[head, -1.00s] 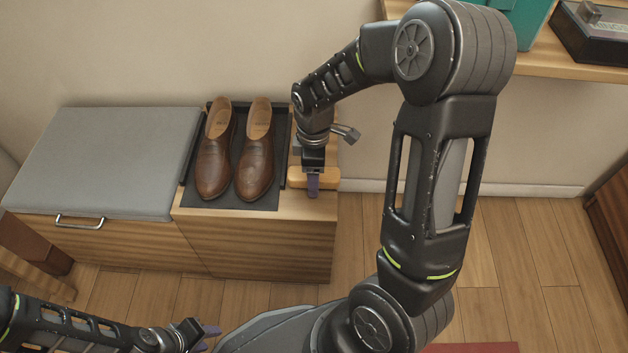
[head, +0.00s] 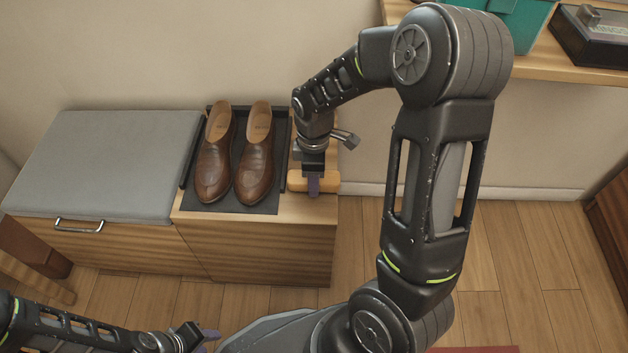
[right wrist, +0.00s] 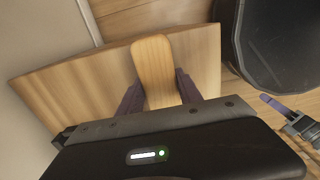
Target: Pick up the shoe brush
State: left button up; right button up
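The shoe brush (head: 327,182), with a pale wooden back, lies on the right end of the wooden bench, beside the shoe tray. My right gripper (head: 313,185) reaches down over it from above. In the right wrist view the brush (right wrist: 154,62) lies between the two purple fingers of the right gripper (right wrist: 160,88). The fingers sit close along both sides, with no clear gap. The brush looks still at bench height. Bristles are hidden. My left gripper (head: 207,338) is empty and low at the bottom left, fingers apart, away from the bench.
Brown leather shoes (head: 254,165) stand on a black tray (head: 262,208) just left of the brush. A grey cushion (head: 105,160) covers the bench's left part. A shelf (head: 560,62) with a teal item (head: 500,14) and dark box (head: 598,35) is at upper right.

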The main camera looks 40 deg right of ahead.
grip_shut()
notch_tip(320, 180, up, 10)
jog(key=p, duration=0.3)
dwell(0.4)
dwell(0.4)
